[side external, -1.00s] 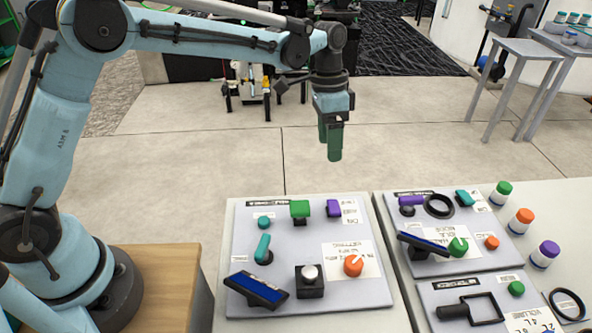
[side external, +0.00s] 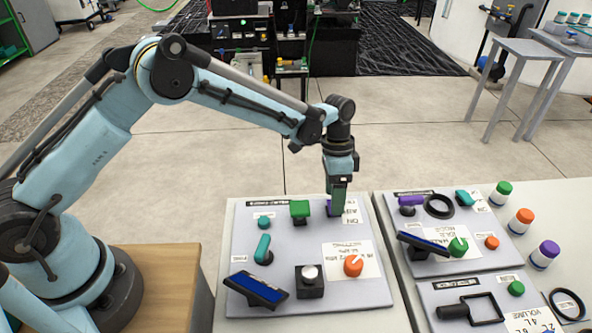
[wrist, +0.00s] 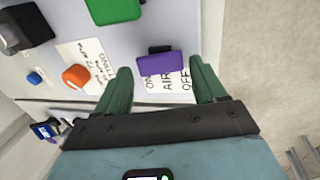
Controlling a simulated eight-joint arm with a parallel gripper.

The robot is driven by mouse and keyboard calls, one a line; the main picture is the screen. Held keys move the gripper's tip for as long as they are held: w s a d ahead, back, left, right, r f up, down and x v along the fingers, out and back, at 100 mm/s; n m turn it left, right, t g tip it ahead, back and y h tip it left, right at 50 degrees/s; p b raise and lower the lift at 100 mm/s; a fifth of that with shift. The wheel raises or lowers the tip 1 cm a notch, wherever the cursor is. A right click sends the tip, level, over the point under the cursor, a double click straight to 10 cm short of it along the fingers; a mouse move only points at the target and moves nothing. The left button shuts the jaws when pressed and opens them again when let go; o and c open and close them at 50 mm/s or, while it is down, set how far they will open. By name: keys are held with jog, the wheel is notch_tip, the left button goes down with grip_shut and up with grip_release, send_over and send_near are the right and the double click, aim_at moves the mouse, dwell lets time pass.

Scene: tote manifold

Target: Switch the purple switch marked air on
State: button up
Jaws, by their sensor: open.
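The purple switch (wrist: 160,64) sits on the grey panel beside a white label reading ON, AIR, OFF (wrist: 168,84) in the wrist view. In the side view only a bit of purple (side external: 330,208) shows, mostly hidden behind my gripper (side external: 338,208). In the wrist view my gripper (wrist: 160,88) is open, with one green finger on each side of the switch. The fingers look apart from it. I cannot tell exactly how far down they reach beside it.
On the same panel are a green switch (side external: 300,209), an orange knob (side external: 353,265), a teal lever (side external: 262,250), a black-based silver button (side external: 309,275) and a blue-screened display (side external: 257,289). A second group of panels (side external: 455,283) stands to the right.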

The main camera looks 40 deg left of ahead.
aim_at(336, 224)
jog(key=shift+s+d+f, duration=0.1)
jog(key=shift+d+f, duration=0.05)
jog(key=shift+f, duration=0.65)
jog(key=shift+c, duration=0.3)
jog(key=c, duration=0.7)
jog(key=shift+s+d+t+y, duration=0.25)
jog(key=shift+s+t+y, duration=0.05)
jog(key=shift+t+y, duration=0.4)
jog(key=shift+s+d+t+y, duration=0.15)
jog(key=shift+t+y, duration=0.85)
jog(key=o, duration=0.8)
jog(key=shift+c, duration=0.2)
jog(key=shift+r, duration=0.15)
jog(key=v, duration=1.2)
